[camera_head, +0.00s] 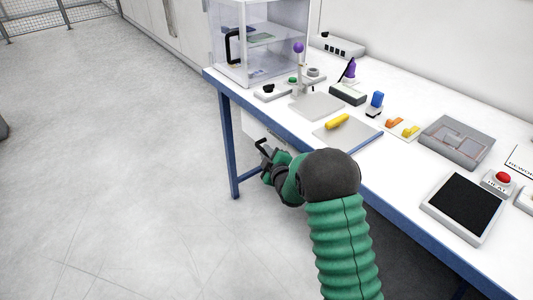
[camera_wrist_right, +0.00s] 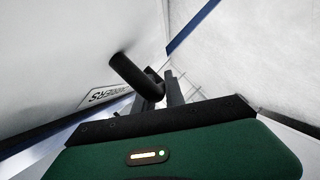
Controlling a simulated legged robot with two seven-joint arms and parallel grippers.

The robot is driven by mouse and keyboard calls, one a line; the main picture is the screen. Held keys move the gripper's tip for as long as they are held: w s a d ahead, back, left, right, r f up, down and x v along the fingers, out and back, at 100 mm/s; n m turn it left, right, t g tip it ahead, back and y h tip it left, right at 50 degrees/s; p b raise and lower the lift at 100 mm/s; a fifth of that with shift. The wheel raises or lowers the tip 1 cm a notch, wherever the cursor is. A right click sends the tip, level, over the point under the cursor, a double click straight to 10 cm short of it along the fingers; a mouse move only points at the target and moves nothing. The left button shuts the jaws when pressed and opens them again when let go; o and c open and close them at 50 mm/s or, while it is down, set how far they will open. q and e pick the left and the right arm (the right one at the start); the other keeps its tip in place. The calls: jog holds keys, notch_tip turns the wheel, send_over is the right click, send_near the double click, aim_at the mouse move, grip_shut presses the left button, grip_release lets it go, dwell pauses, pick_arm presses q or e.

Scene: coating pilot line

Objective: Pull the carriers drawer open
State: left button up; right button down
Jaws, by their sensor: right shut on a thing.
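The white drawer (camera_head: 254,124) hangs under the bench's front edge, partly hidden by my right arm. In the wrist view its white front (camera_wrist_right: 70,50) fills the left side and carries a partly visible label (camera_wrist_right: 107,95). A black bar handle (camera_wrist_right: 132,74) stands out from that front. My right gripper (camera_head: 266,151) is at the drawer front below the bench edge. In the wrist view its dark fingers (camera_wrist_right: 168,92) are shut on the handle, with one end of the bar sticking out. How far the drawer stands out cannot be told. My left gripper is not in view.
The white bench (camera_head: 400,168) has a blue front rail and blue leg (camera_head: 229,145). On it are a clear cabinet (camera_head: 260,45), a yellow cylinder (camera_head: 338,121), a black pad (camera_head: 464,207) and a red button (camera_head: 503,177). The floor (camera_head: 110,160) to the left is clear.

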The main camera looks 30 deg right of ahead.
jog(key=s+a+p, duration=0.2)
jog(key=a+p, duration=0.2)
jog(key=a, duration=2.5)
jog(key=shift+s+f, duration=0.2)
jog(key=shift+s, duration=0.05)
jog(key=c, duration=1.4)
grip_release()
jog(key=shift+d, duration=0.1)
jog(key=shift+r, duration=0.1)
